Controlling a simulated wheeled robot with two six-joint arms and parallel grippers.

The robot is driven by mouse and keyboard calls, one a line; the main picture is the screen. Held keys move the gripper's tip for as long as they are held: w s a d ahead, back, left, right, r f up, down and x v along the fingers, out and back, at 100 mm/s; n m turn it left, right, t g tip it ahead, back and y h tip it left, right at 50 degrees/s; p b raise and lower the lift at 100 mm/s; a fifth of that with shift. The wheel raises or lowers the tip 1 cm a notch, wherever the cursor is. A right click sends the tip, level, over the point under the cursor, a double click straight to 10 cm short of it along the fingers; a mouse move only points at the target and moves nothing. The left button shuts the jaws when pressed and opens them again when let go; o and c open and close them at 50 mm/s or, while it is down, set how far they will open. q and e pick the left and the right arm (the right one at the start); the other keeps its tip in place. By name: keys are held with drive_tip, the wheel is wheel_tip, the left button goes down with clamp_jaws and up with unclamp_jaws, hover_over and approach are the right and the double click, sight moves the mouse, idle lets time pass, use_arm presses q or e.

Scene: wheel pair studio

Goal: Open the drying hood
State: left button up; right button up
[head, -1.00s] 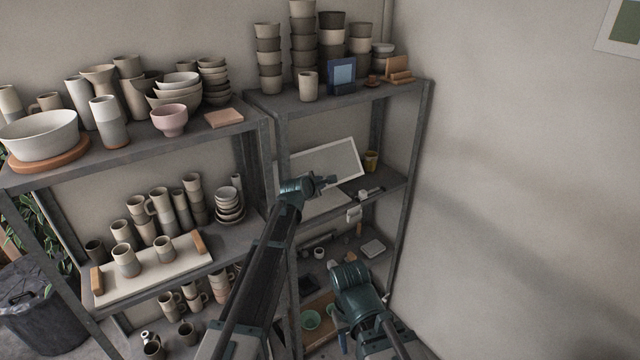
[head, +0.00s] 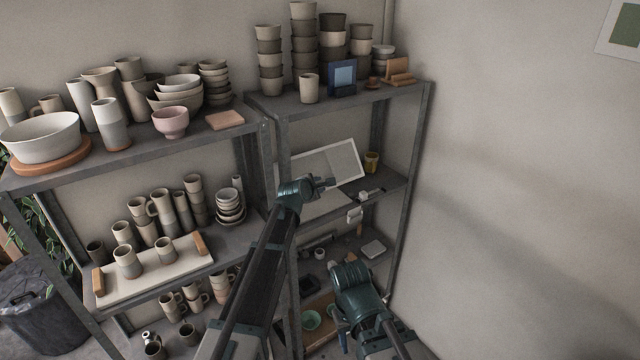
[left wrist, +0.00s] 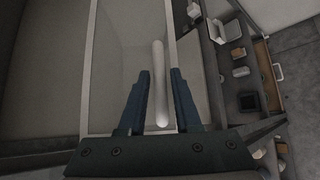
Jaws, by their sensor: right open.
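The drying hood (head: 346,160) is on the middle level of the right shelf. Its pale-framed lid panel is tilted up, with a light surface (head: 325,205) below it. My left gripper (head: 328,182) is in front of the panel and covers part of it. In the left wrist view the hood's frame (left wrist: 88,75) runs past my left gripper (left wrist: 161,72). A white bar handle (left wrist: 160,85) lies between its spread fingers, with gaps showing on both sides. My right gripper (head: 342,330) is low, by the lower shelf, open, partly hidden by its wrist.
Stacked cups and a blue box (head: 342,77) are on the shelf above. Small items and a green bowl (head: 312,320) sit on lower levels. The left shelf holds much pottery.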

use_arm(q)
drive_tip(key=p+v, duration=0.5)
drive_tip(key=v, duration=0.7)
use_arm(e)
wheel_tip(320, 180, up, 6)
drive_tip(key=shift+f, duration=0.25)
